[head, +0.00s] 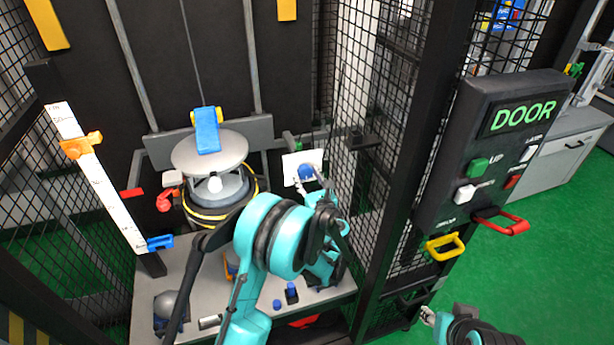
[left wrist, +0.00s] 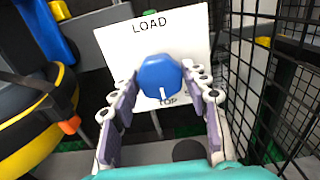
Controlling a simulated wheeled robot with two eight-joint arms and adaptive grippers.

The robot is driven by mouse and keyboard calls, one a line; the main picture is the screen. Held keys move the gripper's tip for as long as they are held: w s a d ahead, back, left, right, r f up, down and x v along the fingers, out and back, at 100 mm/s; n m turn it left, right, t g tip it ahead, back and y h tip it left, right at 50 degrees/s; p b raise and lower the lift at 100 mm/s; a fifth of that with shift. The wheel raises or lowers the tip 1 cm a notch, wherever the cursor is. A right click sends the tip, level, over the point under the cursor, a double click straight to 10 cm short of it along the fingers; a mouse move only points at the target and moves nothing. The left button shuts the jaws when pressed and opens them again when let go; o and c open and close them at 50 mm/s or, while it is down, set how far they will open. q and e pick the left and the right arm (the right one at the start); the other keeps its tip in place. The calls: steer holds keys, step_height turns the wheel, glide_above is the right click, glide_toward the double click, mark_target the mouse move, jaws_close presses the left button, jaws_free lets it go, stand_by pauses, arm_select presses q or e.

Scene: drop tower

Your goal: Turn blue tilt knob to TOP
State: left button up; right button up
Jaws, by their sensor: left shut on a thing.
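The blue tilt knob (left wrist: 160,76) sits on a white plate (left wrist: 108,44) marked LOAD at the top and TOP below the knob. Its white pointer line points down at the TOP label. My left gripper (left wrist: 160,84) has a finger on each side of the knob and is shut on it. In the head view the knob (head: 306,172) shows on its plate (head: 290,166), with my left gripper (head: 311,183) at it. My right gripper (head: 428,317) is at the lower right, away from the knob; its jaws are too small to read.
Black mesh panels (head: 375,110) stand just right of the knob. A DOOR control box (head: 490,150) with buttons and coloured handles is further right. A round platform (head: 190,156) with a blue clamp stands left of the knob. The green floor (head: 550,230) at right is clear.

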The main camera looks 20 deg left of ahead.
arm_select(q)
steer(key=shift+f, duration=0.1)
steer(key=o, duration=1.2)
steer(key=shift+c, duration=0.2)
steer(key=v, duration=1.2)
